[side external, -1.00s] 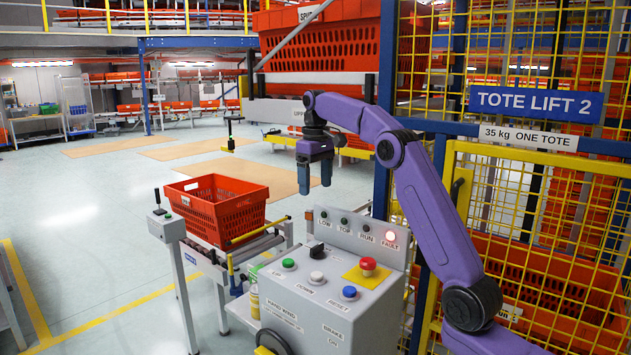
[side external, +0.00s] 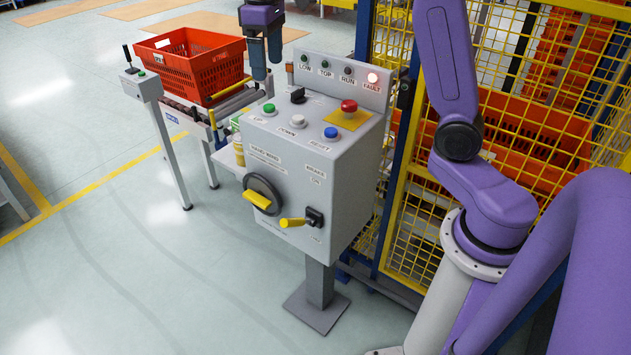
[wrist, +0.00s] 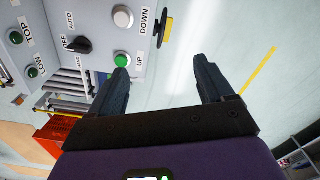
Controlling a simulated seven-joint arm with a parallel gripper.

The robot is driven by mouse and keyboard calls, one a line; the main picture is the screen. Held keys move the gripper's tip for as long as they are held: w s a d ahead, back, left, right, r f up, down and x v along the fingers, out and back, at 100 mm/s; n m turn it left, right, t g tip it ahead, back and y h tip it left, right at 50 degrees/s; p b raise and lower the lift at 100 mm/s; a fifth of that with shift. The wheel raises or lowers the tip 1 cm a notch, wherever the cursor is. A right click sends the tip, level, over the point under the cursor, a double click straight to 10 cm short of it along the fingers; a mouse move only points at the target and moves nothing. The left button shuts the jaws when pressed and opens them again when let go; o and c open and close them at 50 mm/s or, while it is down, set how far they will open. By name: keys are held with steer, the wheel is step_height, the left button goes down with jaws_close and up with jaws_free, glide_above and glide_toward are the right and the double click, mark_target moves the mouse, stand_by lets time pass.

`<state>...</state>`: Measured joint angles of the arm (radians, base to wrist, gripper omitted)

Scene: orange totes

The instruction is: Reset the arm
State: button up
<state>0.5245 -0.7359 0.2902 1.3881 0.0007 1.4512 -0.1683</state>
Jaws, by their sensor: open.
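My gripper (side external: 266,72) is open and empty. In the side view it hangs fingers down at the back left of the grey control box, above the green button's end. In the wrist view my gripper (wrist: 162,68) has its left fingertip close to the green UP button (wrist: 122,60); I cannot tell whether they touch. The box (side external: 302,185) carries a green button (side external: 268,108), a white button (side external: 298,121), a blue button (side external: 331,132) labelled RESET and a red mushroom button (side external: 349,105) on a yellow plate.
A black selector (side external: 297,95) stands behind the buttons. The box front has a handwheel (side external: 263,194) and a yellow-handled brake lever (side external: 292,222). An orange tote (side external: 193,66) sits on the conveyor at left. Yellow mesh fencing (side external: 500,130) stands at right. The front-left floor is open.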

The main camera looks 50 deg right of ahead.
steer(key=s+a+f+n, duration=0.2)
steer(key=s+a+f, duration=0.15)
steer(key=s, duration=0.55)
steer(key=s+a+f+n, duration=0.2)
steer(key=s+a, duration=0.2)
steer(key=s, duration=0.4)
steer(key=s+d+f+n, duration=0.1)
steer(key=s+f+n, duration=0.1)
steer(key=s, duration=0.5)
steer(key=s+d+f+n, duration=0.2)
steer(key=s+f, duration=0.2)
steer(key=s, duration=0.4)
steer(key=shift+s+d+f, duration=0.25)
steer(key=shift+s, duration=0.05)
